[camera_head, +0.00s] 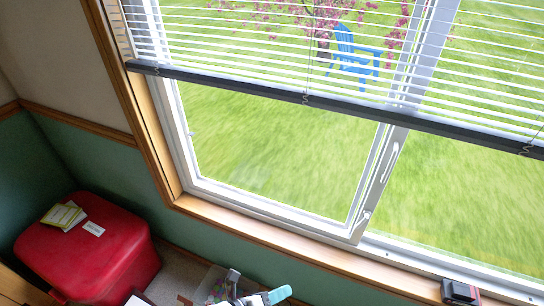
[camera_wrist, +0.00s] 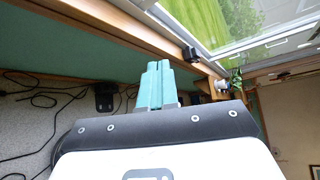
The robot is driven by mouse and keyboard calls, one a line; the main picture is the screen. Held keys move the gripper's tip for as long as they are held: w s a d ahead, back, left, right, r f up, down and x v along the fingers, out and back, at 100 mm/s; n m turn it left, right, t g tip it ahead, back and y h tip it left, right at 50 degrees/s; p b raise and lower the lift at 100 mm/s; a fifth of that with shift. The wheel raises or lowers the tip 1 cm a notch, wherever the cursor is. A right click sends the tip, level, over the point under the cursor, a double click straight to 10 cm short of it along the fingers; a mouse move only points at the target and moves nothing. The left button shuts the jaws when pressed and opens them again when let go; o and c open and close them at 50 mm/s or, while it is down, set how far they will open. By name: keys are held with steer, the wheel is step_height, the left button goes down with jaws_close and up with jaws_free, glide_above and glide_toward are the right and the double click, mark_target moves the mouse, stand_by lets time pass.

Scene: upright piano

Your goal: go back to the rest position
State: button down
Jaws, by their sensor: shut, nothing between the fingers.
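My gripper (camera_head: 279,294) shows at the bottom edge of the head view as a teal finger end, with grey and white parts of my arm beside it. In the wrist view, its two teal fingers (camera_wrist: 158,70) lie together, shut, with nothing between them. The fingers point toward the green wall and the wooden window ledge, and no touch with either can be seen. Most of my arm is outside the head view. No piano can be made out in either view.
A red rounded box (camera_head: 95,245) with cards (camera_head: 64,215) on top stands at left. A clear bin (camera_head: 208,284) is near my arm. A black object (camera_head: 460,291) sits on the window sill (camera_head: 300,246). Black cables (camera_wrist: 40,97) lie at left in the wrist view.

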steer(key=s+d+f+m+g+y, duration=0.35)
steer(key=s+d+m, duration=0.2)
steer(key=m, duration=0.35)
steer(key=s+d+f+m+g+y, duration=0.2)
steer(key=s+d+m+g+y, duration=0.25)
steer(key=s+m, duration=0.4)
steer(key=s+d+r+m+t+y, duration=0.1)
steer(key=s+d+r+m+y, duration=0.1)
steer(key=s+d+r+m, duration=0.55)
steer(key=s+d+r+m+t+y, duration=0.15)
steer(key=d+r+m, duration=0.5)
steer(key=m, duration=0.65)
steer(key=w+a+f+n+t+y+b, duration=0.15)
steer(key=w+a+n+t, duration=0.3)
steer(key=w, duration=0.45)
steer(key=w+a+f+n+t+y, duration=0.25)
steer(key=w+n+t, duration=0.2)
steer(key=w, duration=0.45)
steer(key=w+a+f+n+t+y+b, duration=0.1)
steer(key=w+a+f+n+t, duration=0.3)
steer(key=w, duration=0.4)
steer(key=w+d+t+h+b, duration=0.3)
steer(key=w+d+h, duration=0.5)
steer(key=w, duration=0.6)
steer(key=shift+d+n+b, duration=0.4)
steer(key=shift+d+b, duration=0.35)
steer(key=shift+d, duration=0.5)
